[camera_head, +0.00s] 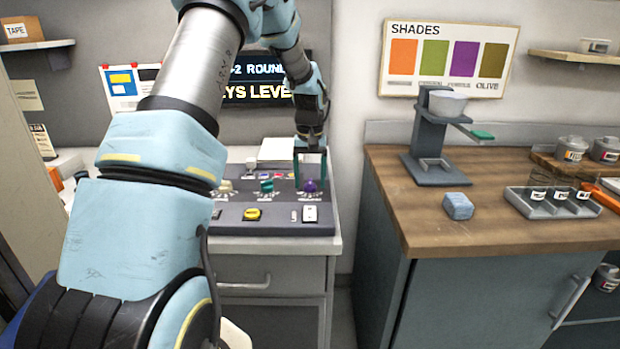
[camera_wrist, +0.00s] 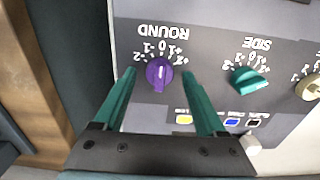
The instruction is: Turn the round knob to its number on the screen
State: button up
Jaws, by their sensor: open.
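The round knob is purple and shows on the control panel in the wrist view (camera_wrist: 159,73), under the printed word ROUND and a small number scale, seen upside down. It also shows in the head view (camera_head: 310,186). A pale mark lies on its face; I cannot tell exactly which number it points at. My gripper (camera_head: 311,182) is open, with one green finger on each side of the knob; contact is not visible. The black screen (camera_head: 262,92) on the wall reads "-2 ROUND" above yellow letters "YS LEVE". My arm hides its left part.
A teal SIDE knob (camera_wrist: 250,82) and a cream knob (camera_wrist: 308,87) sit beside the round knob. A wooden counter (camera_head: 420,215) stands to the right, past a gap.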

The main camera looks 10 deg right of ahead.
grip_shut()
dwell(0.4)
jog(key=shift+n, duration=0.4)
jog(key=n+b, duration=0.1)
jog(key=n, duration=0.3)
jog(key=shift+n, duration=0.4)
jog(key=n, duration=0.6)
jog(key=shift+p, duration=0.4)
jog(key=shift+n, duration=0.3)
grip_release()
